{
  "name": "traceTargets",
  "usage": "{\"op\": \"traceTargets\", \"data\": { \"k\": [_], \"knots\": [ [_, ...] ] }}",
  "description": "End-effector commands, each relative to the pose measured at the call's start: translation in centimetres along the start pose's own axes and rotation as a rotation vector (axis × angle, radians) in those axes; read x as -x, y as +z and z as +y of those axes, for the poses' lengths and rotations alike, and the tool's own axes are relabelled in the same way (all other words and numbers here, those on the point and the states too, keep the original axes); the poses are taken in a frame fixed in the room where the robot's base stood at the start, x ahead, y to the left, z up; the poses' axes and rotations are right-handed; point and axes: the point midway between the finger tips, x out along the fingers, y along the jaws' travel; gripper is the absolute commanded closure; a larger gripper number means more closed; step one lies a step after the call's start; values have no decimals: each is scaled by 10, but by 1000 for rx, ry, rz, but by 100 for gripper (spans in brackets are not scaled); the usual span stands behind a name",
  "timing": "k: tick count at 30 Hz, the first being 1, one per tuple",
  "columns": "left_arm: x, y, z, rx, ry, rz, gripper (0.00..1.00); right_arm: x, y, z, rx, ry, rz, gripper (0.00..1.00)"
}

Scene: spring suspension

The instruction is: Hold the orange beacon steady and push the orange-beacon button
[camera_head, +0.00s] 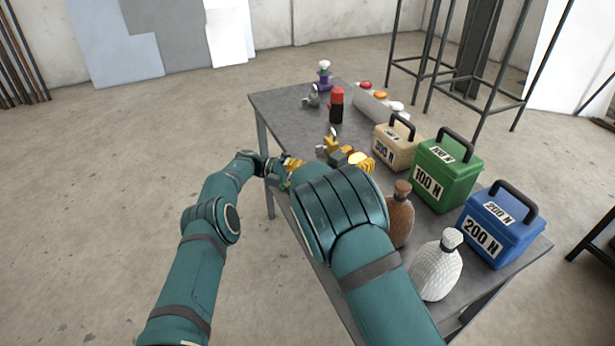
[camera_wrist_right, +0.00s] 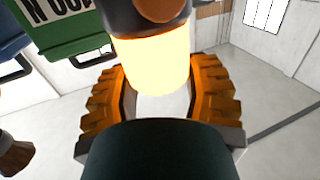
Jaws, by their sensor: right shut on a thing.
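My right gripper (camera_wrist_right: 160,88) is shut on the orange beacon (camera_wrist_right: 155,62), with an orange finger on each side of its glowing yellow-white part. A dark collar and an orange-brown part show above the glow in the right wrist view. In the head view the glow (camera_head: 358,158) shows over the table, partly hidden by my right forearm. My left gripper (camera_head: 292,164) is at the table's left edge, its fingers too small to judge. A pale box (camera_head: 370,105) at the back carries red, orange (camera_head: 380,96) and white domes; I cannot tell whether the orange one is the button.
On the table (camera_head: 285,105) stand a beige 300 N box (camera_head: 397,148), a green 100 N box (camera_head: 448,172) and a blue 200 N box (camera_head: 503,232). A brown bottle (camera_head: 400,218) and a white bottle (camera_head: 438,268) stand in front. A red-and-black cylinder (camera_head: 336,106) stands farther back.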

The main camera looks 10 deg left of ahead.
Motion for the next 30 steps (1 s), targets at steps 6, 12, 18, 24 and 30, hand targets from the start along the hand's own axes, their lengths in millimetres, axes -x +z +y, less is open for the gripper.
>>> {"op": "traceTargets", "data": {
  "k": [6,12,18,24,30],
  "knots": [
    [0,0,0,0,0,0,100,0,1,1,2,2,-1,91],
    [0,0,0,0,0,0,100,0,1,1,3,2,-1,26],
    [0,0,0,0,0,0,100,0,1,1,2,1,0,15],
    [0,0,0,0,0,0,100,3,0,0,1,0,-1,15],
    [0,0,0,0,0,0,100,30,0,0,2,-1,-1,15]
  ]
}}
